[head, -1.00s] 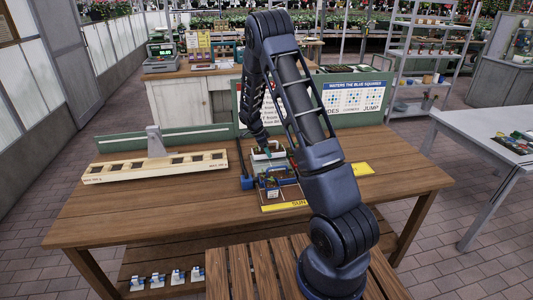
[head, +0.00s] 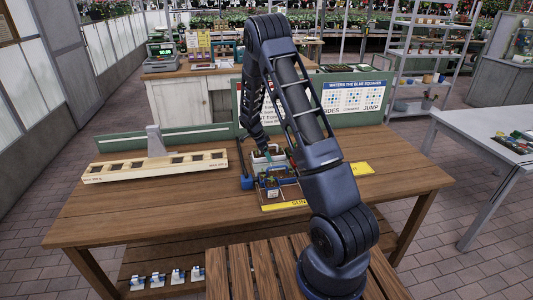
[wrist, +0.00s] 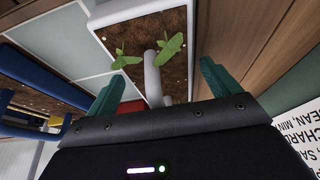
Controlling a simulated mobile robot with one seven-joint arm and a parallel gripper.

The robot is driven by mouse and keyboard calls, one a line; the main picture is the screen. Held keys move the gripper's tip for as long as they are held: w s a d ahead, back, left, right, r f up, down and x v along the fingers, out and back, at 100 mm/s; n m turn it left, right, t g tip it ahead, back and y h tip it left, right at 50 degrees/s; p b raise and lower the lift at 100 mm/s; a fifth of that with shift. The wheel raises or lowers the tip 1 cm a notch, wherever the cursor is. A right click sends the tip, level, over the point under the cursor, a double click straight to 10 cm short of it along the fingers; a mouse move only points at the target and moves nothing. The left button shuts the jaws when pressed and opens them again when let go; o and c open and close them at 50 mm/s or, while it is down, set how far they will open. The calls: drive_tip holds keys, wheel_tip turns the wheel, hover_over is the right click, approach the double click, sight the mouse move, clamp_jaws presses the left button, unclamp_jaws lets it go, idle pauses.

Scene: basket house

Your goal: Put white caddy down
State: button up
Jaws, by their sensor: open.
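The white caddy (head: 258,161), a white-rimmed box of dark soil, is among planters in the middle of the wooden table. In the wrist view its rim (wrist: 122,12), two green seedlings and upright white handle (wrist: 152,78) show close up. My gripper (wrist: 163,70) has teal fingers spread wide, with the handle between them. Gaps show on both sides of the handle, so the fingers do not grip it. In the head view, my gripper (head: 267,150) is at the caddy and partly hidden by the arm.
A blue-handled planter (head: 270,184) is just in front of the white caddy. A long wooden holder (head: 155,167) lies to the left. The table's left front is clear.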

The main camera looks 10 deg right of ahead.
drive_tip(key=v, duration=1.2)
drive_tip(key=s+d+r+n+y, duration=0.1)
drive_tip(key=s+d+r+n, duration=0.1)
drive_tip(key=s+r, duration=0.3)
drive_tip(key=s+d+r+n+y, duration=0.1)
drive_tip(key=s+d+r+n, duration=0.15)
drive_tip(key=r, duration=0.55)
drive_tip(key=s+d+r+n+t+y, duration=0.15)
drive_tip(key=s+r+n, duration=0.25)
drive_tip(key=s+r, duration=0.55)
drive_tip(key=s+d+r+n+t+y, duration=0.1)
drive_tip(key=s+d+r+n+t, duration=0.25)
drive_tip(key=s, duration=1.15)
drive_tip(key=s+n, duration=0.6)
drive_tip(key=s, duration=0.5)
drive_tip(key=shift+s, duration=0.3)
